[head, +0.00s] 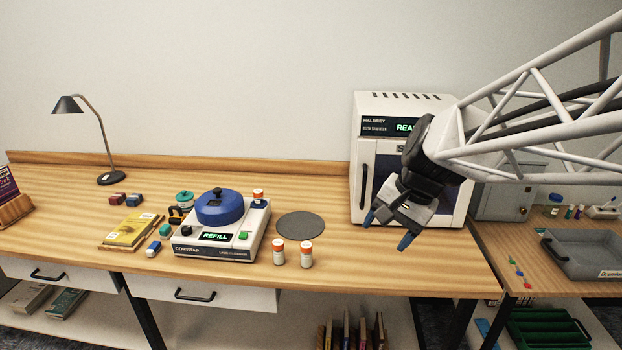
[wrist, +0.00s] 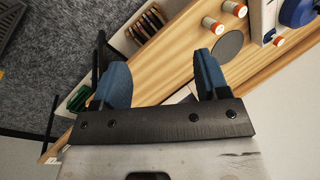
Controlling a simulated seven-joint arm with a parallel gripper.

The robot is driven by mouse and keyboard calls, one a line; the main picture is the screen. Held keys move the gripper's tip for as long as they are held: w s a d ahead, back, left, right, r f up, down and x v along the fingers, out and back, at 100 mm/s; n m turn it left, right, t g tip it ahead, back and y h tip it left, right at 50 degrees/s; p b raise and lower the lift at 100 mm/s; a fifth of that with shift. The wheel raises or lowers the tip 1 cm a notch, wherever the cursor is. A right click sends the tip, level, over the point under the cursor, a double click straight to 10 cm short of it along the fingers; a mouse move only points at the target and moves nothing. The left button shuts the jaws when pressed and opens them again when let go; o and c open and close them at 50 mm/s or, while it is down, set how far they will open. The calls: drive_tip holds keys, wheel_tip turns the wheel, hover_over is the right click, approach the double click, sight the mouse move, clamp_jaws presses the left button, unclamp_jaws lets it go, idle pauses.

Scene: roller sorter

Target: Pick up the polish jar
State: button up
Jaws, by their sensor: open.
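No readable label marks the polish jar. Two small white jars with orange lids stand upright on the bench, the left one (head: 278,252) and the right one (head: 306,254). They also show in the wrist view, one at the top (wrist: 235,8) and one lower (wrist: 212,24). A third orange-lidded jar (head: 258,197) is at the machine's back right corner. A teal-lidded jar (head: 184,199) stands behind the machine, partly hidden. My gripper (head: 388,230) is open and empty, above the bench to the right of the jars. Its blue fingers (wrist: 160,68) are spread apart.
The white machine (head: 188,247) with a blue bowl (head: 218,208) shows REFILL. A dark round disc (head: 300,225) lies right of it. A white cabinet (head: 357,165) stands behind my gripper. Yellow books (head: 130,230) and a lamp (head: 111,178) are left. Bench right of the jars is clear.

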drive_tip(key=w+a+f+m+y, duration=0.1)
drive_tip(key=w+a+m, duration=0.1)
drive_tip(key=w+a, duration=0.3)
drive_tip(key=w+a+m+y, duration=0.1)
drive_tip(key=w+a+y, duration=0.1)
drive_tip(key=w, duration=0.5)
drive_tip(key=m+g+y, duration=0.1)
drive_tip(key=m+y, duration=0.6)
drive_tip(key=m, duration=0.3)
approach(258, 196)
drive_tip(key=w+a+f, duration=0.2)
drive_tip(key=shift+w+a, duration=0.1)
drive_tip(key=shift+a, duration=0.1)
drive_tip(key=shift+x, duration=1.3)
drive_tip(key=shift+x, duration=2.55)
drive_tip(key=shift+r, duration=0.1)
